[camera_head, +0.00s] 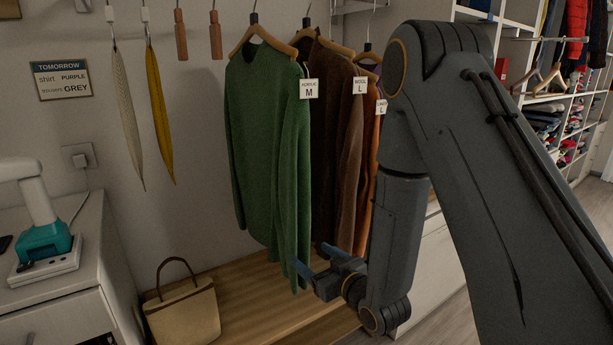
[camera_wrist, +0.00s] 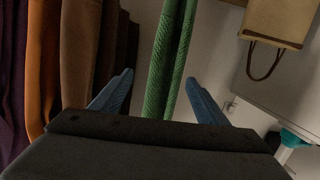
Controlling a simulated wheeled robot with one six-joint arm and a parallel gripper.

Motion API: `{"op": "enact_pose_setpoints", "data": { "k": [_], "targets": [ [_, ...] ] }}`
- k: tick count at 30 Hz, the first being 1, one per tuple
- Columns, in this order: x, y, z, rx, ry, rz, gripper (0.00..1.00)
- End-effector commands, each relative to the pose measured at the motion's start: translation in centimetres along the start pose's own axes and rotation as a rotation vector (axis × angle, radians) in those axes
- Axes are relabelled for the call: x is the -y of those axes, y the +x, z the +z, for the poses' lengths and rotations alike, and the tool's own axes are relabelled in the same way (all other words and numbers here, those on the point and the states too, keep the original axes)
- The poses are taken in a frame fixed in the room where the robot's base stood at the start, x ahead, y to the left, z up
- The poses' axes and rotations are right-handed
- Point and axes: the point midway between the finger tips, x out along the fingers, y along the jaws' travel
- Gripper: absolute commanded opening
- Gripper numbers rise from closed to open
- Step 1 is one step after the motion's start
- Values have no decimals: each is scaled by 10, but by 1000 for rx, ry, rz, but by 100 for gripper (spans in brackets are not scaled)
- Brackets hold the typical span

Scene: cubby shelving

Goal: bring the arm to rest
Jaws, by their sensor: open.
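My arm comes in from the right of the head view and bends down toward the hanging clothes. My gripper (camera_head: 317,271) is at the lower hem of the green sweater (camera_head: 265,140), low in front of the clothes. In the wrist view my gripper (camera_wrist: 157,95) has its two blue fingers wide apart. A green sleeve or hem of the sweater (camera_wrist: 167,65) shows in the gap between them. I cannot tell whether the fingers touch the cloth. The gripper holds nothing that I can see.
Brown (camera_head: 333,130) and orange garments hang right beside the green one. A tan bag (camera_head: 183,312) stands on the wooden bench (camera_head: 262,296) below. A white cabinet (camera_head: 60,270) stands at the left. Cubby shelves (camera_head: 570,110) with folded clothes are at the back right.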

Motion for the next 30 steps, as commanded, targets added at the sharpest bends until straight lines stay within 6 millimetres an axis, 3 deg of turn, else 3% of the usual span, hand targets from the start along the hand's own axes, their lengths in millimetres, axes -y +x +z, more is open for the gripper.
{"op": "enact_pose_setpoints", "data": {
  "k": [8,14,22,30],
  "targets": [
    [-29,-17,13,214,-4,77,68],
    [-58,-52,20,446,33,163,68],
    [-76,-147,27,828,173,289,68],
    [-48,-261,16,1173,377,351,68]
  ]
}}
